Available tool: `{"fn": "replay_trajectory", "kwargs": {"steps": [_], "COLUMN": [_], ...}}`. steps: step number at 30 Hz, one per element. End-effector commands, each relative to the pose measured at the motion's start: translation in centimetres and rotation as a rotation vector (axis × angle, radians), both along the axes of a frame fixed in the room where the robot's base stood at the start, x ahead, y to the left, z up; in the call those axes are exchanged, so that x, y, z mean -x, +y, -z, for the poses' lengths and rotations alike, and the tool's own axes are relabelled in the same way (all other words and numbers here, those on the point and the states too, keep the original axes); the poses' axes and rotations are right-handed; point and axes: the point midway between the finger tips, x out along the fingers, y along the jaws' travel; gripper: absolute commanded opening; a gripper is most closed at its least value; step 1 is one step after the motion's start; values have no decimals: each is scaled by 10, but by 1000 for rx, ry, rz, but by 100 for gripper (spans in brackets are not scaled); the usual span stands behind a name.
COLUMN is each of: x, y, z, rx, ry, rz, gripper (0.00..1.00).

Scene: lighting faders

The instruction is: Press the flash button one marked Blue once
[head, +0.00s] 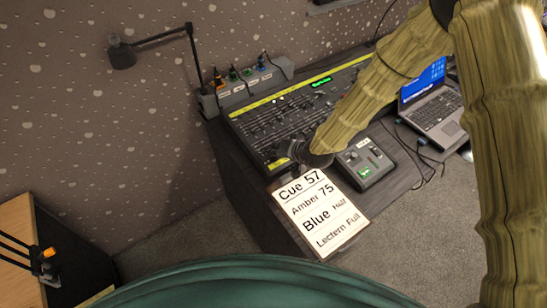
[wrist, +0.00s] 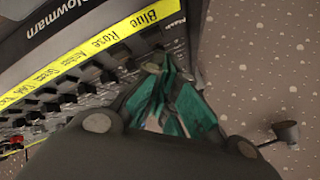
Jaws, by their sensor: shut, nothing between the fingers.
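The lighting desk (head: 300,105) is a dark console with rows of faders, lying under my arm. In the wrist view its yellow label strip (wrist: 85,55) reads Blue, Rose, Amber and more. The Blue label (wrist: 146,15) is near the strip's right end. My gripper (wrist: 160,70) is shut and empty, its teal fingertips over the dark controls beside the Blue end of the strip. Whether they touch a control cannot be told. The Blue flash button cannot be made out and may be behind the fingers. In the head view my gripper (head: 300,152) is at the desk's front corner.
A small control box (head: 365,162) and a laptop (head: 432,105) are to the right. A desk lamp (head: 122,52) reaches out at left. Carpeted floor is free in front.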

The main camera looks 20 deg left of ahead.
Motion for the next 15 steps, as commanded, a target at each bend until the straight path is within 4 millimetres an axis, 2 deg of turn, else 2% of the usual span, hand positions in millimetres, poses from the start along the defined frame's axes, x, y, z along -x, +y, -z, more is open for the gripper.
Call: {"fn": "replay_trajectory", "kwargs": {"steps": [15], "x": [0], "y": [0], "z": [5], "rx": [0], "ry": [0], "rz": [0], "gripper": [0]}}
